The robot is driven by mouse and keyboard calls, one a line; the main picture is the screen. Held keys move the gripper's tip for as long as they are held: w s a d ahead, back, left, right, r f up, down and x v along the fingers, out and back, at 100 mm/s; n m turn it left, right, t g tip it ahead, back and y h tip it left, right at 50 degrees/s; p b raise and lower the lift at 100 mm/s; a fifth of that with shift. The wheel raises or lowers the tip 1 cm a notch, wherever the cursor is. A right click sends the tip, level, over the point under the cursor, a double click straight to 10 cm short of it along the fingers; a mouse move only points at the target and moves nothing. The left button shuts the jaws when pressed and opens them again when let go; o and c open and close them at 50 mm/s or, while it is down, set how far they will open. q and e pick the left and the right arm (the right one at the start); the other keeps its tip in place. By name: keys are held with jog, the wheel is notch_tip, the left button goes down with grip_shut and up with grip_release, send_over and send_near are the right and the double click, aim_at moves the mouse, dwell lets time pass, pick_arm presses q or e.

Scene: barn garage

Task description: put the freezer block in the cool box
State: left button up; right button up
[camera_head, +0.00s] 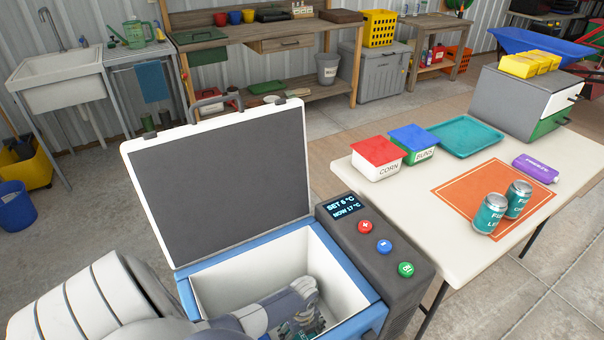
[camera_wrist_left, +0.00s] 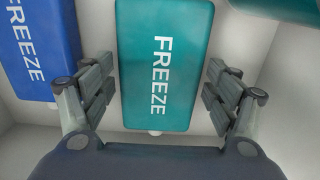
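The cool box (camera_head: 365,318) stands open in front of me, its lid (camera_head: 225,170) raised. My left arm reaches into it, and my left gripper (camera_head: 308,312) is low inside, partly cut off by the lower picture edge. In the left wrist view the gripper (camera_wrist_left: 160,95) is open, its fingers on either side of a teal block marked FREEZE (camera_wrist_left: 165,60). Gaps show between fingers and block. A blue FREEZE block (camera_wrist_left: 40,50) lies to the left. A purple block (camera_head: 536,169), its lettering apparently FREEZE, lies on the table. My right gripper is not in view.
The box's control panel (camera_head: 375,245) reads SET 6 °C, NOW 17 °C. The white table (camera_head: 470,265) holds CORN (camera_head: 378,158) and BUNS (camera_head: 414,142) tubs, a teal tray (camera_head: 465,137), two cans (camera_head: 490,213) on an orange mat (camera_head: 458,190), and a grey drawer unit (camera_head: 505,100).

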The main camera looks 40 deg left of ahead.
aim_at(302, 334)
pick_arm(q)
jog(key=shift+r, duration=0.1)
dwell(0.3)
jog(key=shift+r, duration=0.3)
notch_tip(302, 334, up, 12)
jog(key=p, duration=0.2)
jog(key=shift+f, duration=0.2)
